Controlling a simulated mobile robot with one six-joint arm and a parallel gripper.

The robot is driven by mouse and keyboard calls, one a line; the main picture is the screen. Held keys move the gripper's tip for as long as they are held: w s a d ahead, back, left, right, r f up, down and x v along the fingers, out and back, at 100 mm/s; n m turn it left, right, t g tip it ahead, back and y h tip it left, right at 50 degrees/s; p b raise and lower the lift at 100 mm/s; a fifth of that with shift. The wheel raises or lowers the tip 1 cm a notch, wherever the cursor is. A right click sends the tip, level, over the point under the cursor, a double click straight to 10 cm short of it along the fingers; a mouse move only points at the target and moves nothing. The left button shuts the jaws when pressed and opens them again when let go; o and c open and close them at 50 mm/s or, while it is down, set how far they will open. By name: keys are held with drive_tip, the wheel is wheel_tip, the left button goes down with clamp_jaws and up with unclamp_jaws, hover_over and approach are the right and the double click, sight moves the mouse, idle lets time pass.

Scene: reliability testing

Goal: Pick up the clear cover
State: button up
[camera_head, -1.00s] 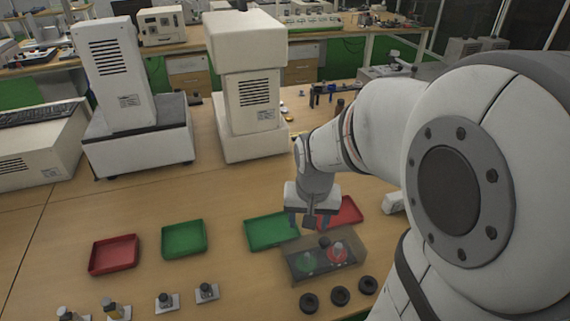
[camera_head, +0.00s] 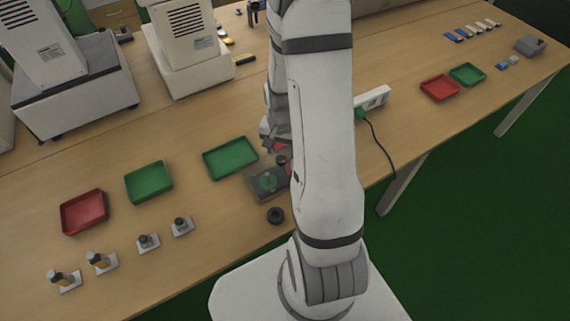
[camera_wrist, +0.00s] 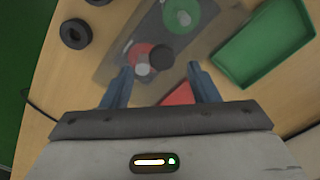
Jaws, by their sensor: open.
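The clear cover (camera_head: 256,190) is a see-through, greyish box standing on the table, with a green button and a dark knob showing in it. My arm hides its right part in the head view. In the wrist view the clear cover (camera_wrist: 118,47) spans the top middle, with the green button (camera_wrist: 183,15), a red button (camera_wrist: 139,55) and a black knob (camera_wrist: 160,59) visible. My gripper (camera_wrist: 160,82) is open and empty, its two blue fingers apart at the cover's near side. In the head view my gripper (camera_head: 270,143) is partly hidden; contact with the cover cannot be told.
A green tray (camera_head: 230,158) lies beside the cover, with another green tray (camera_head: 148,181) and a red tray (camera_head: 83,211) further left. Black rings (camera_wrist: 75,33) lie near the cover. A power strip (camera_head: 372,97) with a cable is to the right.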

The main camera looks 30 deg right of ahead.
sight(281, 158)
drive_tip(key=shift+a+f+p, duration=0.15)
drive_tip(key=shift+f+p, duration=0.15)
drive_tip(key=shift+f, duration=1.45)
clamp_jaws()
